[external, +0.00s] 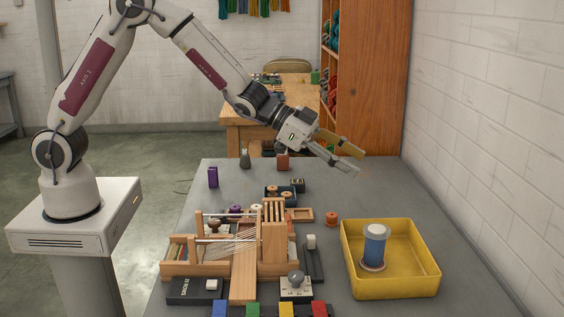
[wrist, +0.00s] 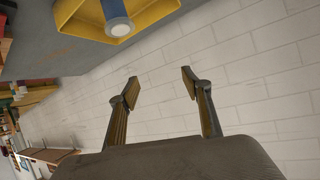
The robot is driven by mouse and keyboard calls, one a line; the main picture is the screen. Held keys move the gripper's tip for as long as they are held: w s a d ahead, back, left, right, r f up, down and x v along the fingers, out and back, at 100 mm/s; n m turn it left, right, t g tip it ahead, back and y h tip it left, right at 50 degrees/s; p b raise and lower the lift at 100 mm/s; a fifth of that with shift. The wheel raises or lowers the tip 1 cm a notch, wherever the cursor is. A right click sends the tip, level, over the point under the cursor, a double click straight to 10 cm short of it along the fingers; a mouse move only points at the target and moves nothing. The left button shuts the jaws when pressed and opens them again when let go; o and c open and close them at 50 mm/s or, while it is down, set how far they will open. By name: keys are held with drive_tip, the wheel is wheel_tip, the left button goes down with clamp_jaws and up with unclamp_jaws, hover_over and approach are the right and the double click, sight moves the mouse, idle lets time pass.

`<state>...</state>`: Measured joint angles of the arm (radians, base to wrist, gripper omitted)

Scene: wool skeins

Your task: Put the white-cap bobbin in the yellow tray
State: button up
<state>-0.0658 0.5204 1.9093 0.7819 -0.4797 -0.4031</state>
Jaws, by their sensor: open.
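A blue bobbin with a white cap (external: 375,244) stands upright inside the yellow tray (external: 432,272) at the right of the table. In the wrist view the bobbin's white cap (wrist: 121,31) and the yellow tray (wrist: 155,14) show at the top edge, partly cut off. My gripper (external: 352,160) is open and empty, raised above the far right part of the table, well apart from the bobbin and tray. In the wrist view my gripper (wrist: 158,78) has its two fingers spread, with only the white brick wall behind them.
A wooden loom (external: 230,255) fills the table's middle left. A small orange spool (external: 331,218) stands left of the tray. A joystick box (external: 295,286) and coloured blocks lie at the front. A wooden shelf (external: 370,80) and white wall bound the far and right sides.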

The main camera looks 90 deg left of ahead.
drive_tip(key=s+a+r+n+g+y, duration=0.1)
drive_tip(key=s+a+r+y, duration=0.2)
drive_tip(key=s, duration=0.4)
drive_tip(key=s+a+r+n, duration=0.2)
drive_tip(key=s+r, duration=0.3)
drive_tip(key=s, duration=0.1)
drive_tip(key=s+a+r+n+g+y, duration=0.1)
drive_tip(key=s+a+r+y, duration=0.2)
drive_tip(key=s, duration=0.4)
drive_tip(key=s+d+f+g+h, duration=0.1)
drive_tip(key=s+d+g, duration=0.1)
drive_tip(key=s, duration=1.2)
drive_tip(key=s+d+f+n+g+h, duration=0.1)
drive_tip(key=s+d+g, duration=0.1)
drive_tip(key=s, duration=1.2)
drive_tip(key=shift+f, duration=0.2)
